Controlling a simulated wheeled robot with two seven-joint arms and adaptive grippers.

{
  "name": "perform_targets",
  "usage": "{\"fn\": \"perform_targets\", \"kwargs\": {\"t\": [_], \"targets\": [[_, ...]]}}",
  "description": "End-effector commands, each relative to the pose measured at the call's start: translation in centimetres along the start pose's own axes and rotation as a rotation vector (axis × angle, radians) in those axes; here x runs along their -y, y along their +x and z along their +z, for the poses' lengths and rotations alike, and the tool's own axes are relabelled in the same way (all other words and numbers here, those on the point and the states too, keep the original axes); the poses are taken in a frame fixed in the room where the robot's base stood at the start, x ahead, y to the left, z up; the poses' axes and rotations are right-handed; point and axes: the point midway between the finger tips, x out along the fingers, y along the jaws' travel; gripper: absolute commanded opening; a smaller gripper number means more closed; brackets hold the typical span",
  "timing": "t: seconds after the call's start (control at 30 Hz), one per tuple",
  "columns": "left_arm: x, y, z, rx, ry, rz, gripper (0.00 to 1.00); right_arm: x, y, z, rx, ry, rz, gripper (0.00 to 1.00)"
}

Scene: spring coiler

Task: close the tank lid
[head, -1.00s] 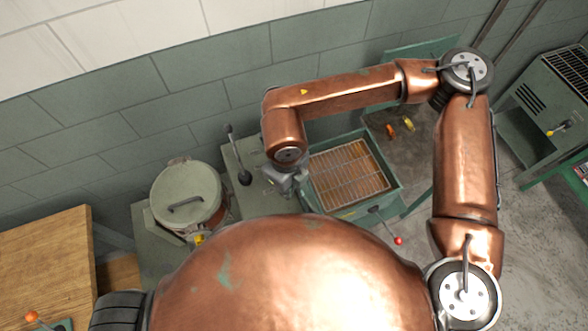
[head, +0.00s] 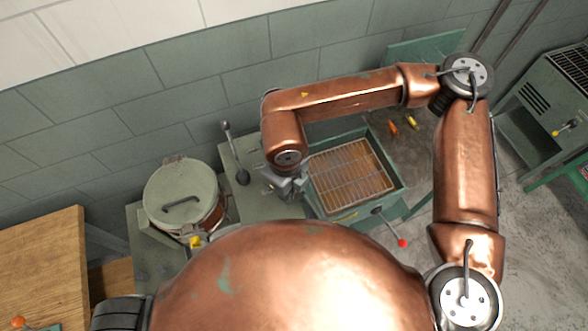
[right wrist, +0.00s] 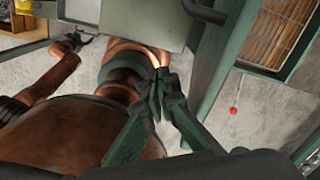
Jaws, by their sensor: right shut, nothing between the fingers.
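The green tank (head: 352,214) stands open at centre right in the head view, with a wire rack (head: 350,175) over brownish contents. A flat green panel (head: 432,47) stands raised behind it, partly hidden by my right arm; it looks like the lid. My right gripper (head: 286,187) is just left of the tank, its tips partly hidden by the wrist. In the right wrist view its fingers (right wrist: 160,88) are shut and empty, with the tank's rack (right wrist: 283,28) at upper right. My left gripper (right wrist: 74,42) shows small there; its jaw state is unclear.
A round pot with a handled lid (head: 182,195) stands left of the tank. A lever (head: 236,160) rises between them. A red-knobbed rod (head: 402,243) juts from the tank's front. A wooden table (head: 40,255) is at left, a green machine (head: 545,105) at right.

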Motion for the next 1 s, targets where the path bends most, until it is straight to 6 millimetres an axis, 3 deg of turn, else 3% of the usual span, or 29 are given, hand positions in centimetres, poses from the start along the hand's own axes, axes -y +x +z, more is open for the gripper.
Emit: {"fn": "perform_targets", "kwargs": {"t": [0.3, 0.63, 1.0], "targets": [[0.0, 0.0, -0.1, -0.002, 0.0, 0.0, 0.4, 0.1, -0.1, -0.1, 0.001, 0.001, 0.0, 0.0], [0.0, 0.3, -0.1, -0.002, 0.0, 0.0, 0.4, 1.9, -0.6, -1.1, 0.0, 0.001, 0.0, 0.0], [0.0, 0.4, -0.1, -0.002, 0.0, 0.0, 0.4, 2.4, -0.7, -1.4, 0.0, 0.002, 0.0, 0.0]]}}
